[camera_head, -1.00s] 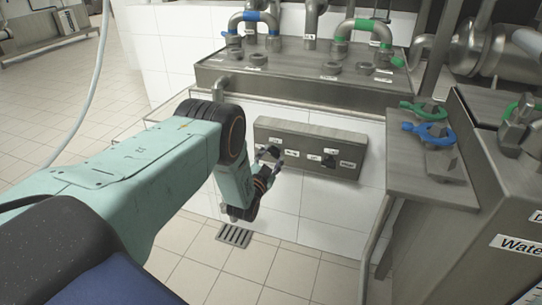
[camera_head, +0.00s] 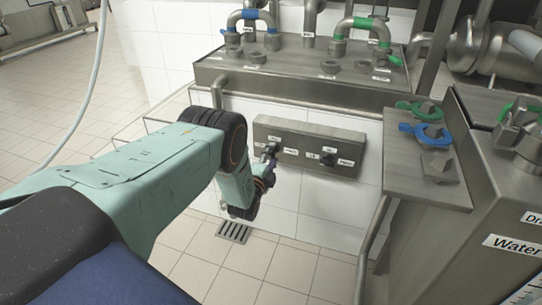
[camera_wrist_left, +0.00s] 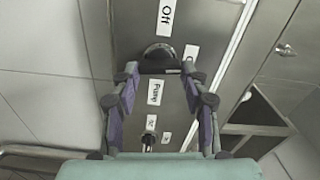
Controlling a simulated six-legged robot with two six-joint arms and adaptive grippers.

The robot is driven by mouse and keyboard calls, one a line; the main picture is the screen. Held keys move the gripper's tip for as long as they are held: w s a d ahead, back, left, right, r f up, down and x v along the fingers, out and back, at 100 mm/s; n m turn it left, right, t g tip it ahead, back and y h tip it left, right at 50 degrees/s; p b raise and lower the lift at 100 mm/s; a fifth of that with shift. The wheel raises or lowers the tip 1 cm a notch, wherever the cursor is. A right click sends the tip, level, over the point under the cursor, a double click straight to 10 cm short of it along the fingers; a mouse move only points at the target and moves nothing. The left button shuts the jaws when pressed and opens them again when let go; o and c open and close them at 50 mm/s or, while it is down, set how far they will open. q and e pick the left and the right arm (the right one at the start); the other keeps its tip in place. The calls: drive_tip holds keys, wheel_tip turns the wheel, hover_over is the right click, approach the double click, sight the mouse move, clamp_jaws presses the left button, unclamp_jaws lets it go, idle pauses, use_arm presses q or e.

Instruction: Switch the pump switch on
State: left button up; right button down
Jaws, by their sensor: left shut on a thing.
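The steel switch panel (camera_head: 311,133) is fixed to the white tiled wall and carries two dark switches with small labels. My left gripper (camera_head: 271,155) is at the left switch, and its fingers partly hide that switch. In the left wrist view the dark pump switch (camera_wrist_left: 157,52) is between the fingertips of my left gripper (camera_wrist_left: 159,70), which is shut on it. Labels reading "Off" (camera_wrist_left: 166,14) and "Pump" (camera_wrist_left: 154,91) show by it. The other switch (camera_head: 328,159) stands free to the right. My right gripper is not in view.
A steel counter with pipes (camera_head: 300,84) juts out above the panel. A side shelf (camera_head: 420,190) with blue and green valve handles stands to the right. A floor drain (camera_head: 234,232) lies below. The tiled floor in front is clear.

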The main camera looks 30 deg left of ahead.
use_arm(q)
drive_tip(key=shift+m, duration=0.8)
drive_tip(key=o, duration=1.2)
drive_tip(key=shift+c, duration=0.2)
drive_tip(key=v, duration=1.2)
drive_tip(key=shift+f, duration=0.1)
